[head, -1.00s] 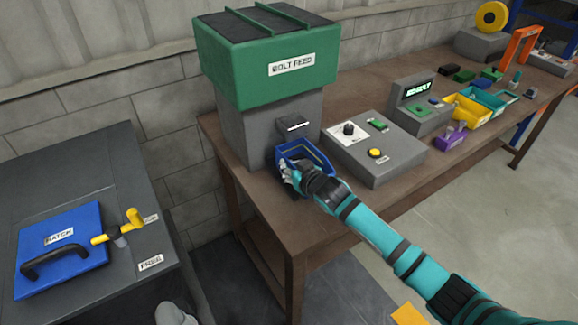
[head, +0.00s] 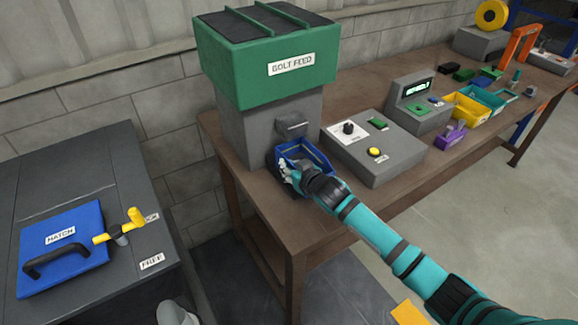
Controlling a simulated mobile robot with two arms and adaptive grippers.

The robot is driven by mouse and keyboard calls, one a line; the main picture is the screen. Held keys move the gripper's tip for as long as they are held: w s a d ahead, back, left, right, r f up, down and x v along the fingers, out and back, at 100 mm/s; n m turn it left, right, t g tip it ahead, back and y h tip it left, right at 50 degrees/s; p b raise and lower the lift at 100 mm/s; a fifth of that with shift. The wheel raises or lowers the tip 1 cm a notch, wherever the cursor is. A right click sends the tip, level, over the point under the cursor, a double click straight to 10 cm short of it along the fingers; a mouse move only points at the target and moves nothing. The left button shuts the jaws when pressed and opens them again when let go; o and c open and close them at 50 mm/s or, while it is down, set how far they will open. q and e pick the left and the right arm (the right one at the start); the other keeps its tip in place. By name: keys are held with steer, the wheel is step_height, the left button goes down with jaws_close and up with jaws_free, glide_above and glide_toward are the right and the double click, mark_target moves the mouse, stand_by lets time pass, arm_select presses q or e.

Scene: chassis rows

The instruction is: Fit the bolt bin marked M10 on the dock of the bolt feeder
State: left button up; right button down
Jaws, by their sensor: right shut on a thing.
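The bolt feeder (head: 265,62) stands on the brown bench, with a green top labelled BOLT FEED and a grey body. A dark grey spout (head: 292,127) sticks out of its front. A blue bin (head: 318,156) sits under the spout at the feeder's foot. My right gripper (head: 292,172) is shut on the near left side of the blue bin. The gripper hides part of the bin, and no M10 mark is readable. The dock under the bin is hidden. My left gripper is not in view.
A grey control box (head: 390,160) with a knob and yellow button stands right of the bin. Farther right are a display unit (head: 412,95) and yellow (head: 468,108), teal (head: 484,97) and purple (head: 450,136) bins. A blue hatch (head: 65,262) lies at left.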

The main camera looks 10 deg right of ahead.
steer(key=shift+f, duration=0.25)
steer(key=c, duration=1.4)
jaws_free()
steer(key=shift+s+f, duration=0.1)
steer(key=v, duration=1.2)
steer(key=shift+d, duration=0.1)
